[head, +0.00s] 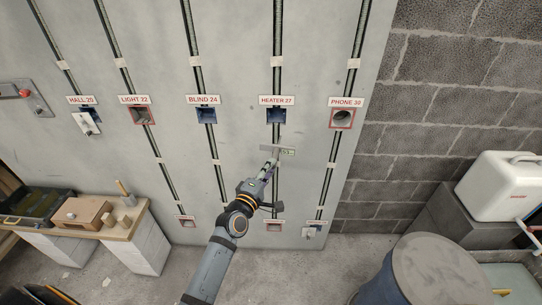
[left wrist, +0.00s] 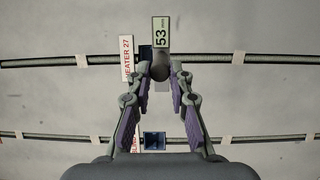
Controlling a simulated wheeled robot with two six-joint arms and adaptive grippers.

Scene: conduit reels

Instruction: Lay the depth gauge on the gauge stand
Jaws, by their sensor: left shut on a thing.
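The depth gauge (head: 287,151) is a pale bar with a small green display, held in front of the wall panel just below the HEATER 27 box (head: 276,115). In the left wrist view the gauge (left wrist: 160,32) reads 53 mm, and its round grey part sits between my fingertips. My left gripper (head: 268,171) is shut on the gauge; its fingers (left wrist: 160,76) also show in the left wrist view. I cannot tell for certain which thing is the gauge stand; a wooden block (head: 82,212) lies on the bench at the left. My right gripper is not in view.
The panel (head: 233,60) carries several vertical conduits and labelled boxes. The bench (head: 139,221) at lower left holds a dark tray (head: 36,206) and small wooden pieces. A drum (head: 437,270) stands at lower right, with a white case (head: 500,187) beyond it. The floor between bench and drum is clear.

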